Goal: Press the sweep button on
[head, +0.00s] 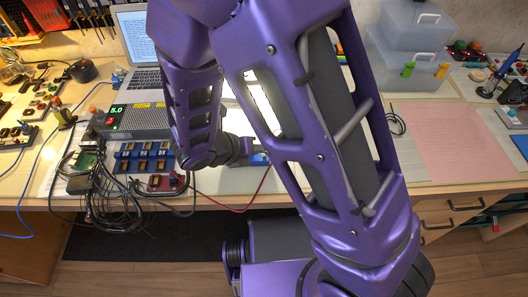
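I cannot pick out a button marked as sweep in the head view. My purple arm crosses the middle of the picture and hides much of the bench. The dark end of my arm with my gripper (243,153) is low over the bench's front middle. Its fingers are too small and covered to tell open from shut. A small blue item (260,158) shows right beside it; I cannot tell whether they touch. A grey box with a green 5.0 display (117,111) stands to the left.
Left of my gripper are a blue module board (145,157), a small red board (167,183) and a tangle of black cables (105,195). A laptop (138,42) stands behind. A pink mat (450,140) at right is mostly clear. A red wire hangs over the front edge.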

